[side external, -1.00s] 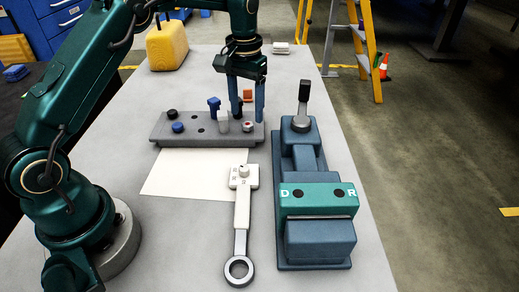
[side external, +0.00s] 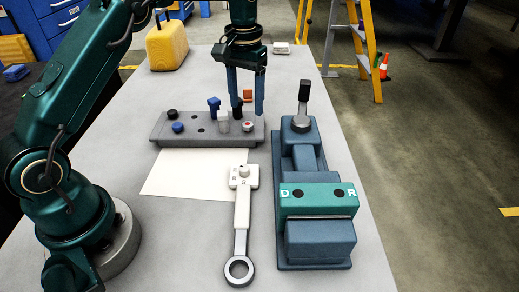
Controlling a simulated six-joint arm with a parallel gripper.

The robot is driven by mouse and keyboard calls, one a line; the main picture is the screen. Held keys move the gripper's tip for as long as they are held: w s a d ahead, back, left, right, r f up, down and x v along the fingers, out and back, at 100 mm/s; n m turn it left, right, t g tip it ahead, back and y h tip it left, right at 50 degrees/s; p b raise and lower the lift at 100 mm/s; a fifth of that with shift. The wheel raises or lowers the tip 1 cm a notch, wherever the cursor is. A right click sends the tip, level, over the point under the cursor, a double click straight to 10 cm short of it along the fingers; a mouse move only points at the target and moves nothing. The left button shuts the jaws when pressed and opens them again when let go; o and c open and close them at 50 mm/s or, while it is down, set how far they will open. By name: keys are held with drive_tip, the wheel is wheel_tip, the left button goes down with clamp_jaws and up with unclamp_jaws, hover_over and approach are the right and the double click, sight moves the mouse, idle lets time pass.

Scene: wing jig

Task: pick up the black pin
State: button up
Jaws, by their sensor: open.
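A tall black pin (side external: 238,108) stands upright in the grey block (side external: 160,134), toward its right end. A short black-topped piece (side external: 171,113) also sits at the block's left end. My gripper (side external: 246,110) is open and points down over the right part of the block. Its left finger is close beside the tall black pin in the picture; I cannot tell whether they touch. The gap between the fingers holds nothing that I can make out as gripped.
Around the pin stand a blue pin (side external: 214,104), a pale grey pin (side external: 223,121), an orange piece (side external: 248,95) and a red-and-white topped piece (side external: 247,126). A teal-and-blue fixture (side external: 318,200) with a lever stands right. A white-handled ring tool (side external: 242,205) lies in front.

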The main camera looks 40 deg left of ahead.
idle(0.7)
drive_tip(key=shift+r, duration=2.45)
drive_tip(key=m+t+h, duration=0.2)
drive_tip(key=m+t, duration=0.2)
drive_tip(key=m, duration=0.3)
hover_over(237, 112)
drive_tip(key=s+a, duration=0.1)
drive_tip(key=a, duration=0.1)
drive_tip(key=f, duration=0.5)
drive_tip(key=shift+d+f, duration=0.2)
drive_tip(key=shift+d, duration=0.05)
drive_tip(key=shift+x, duration=2.65)
drive_tip(key=shift+a, duration=0.15)
clamp_jaws()
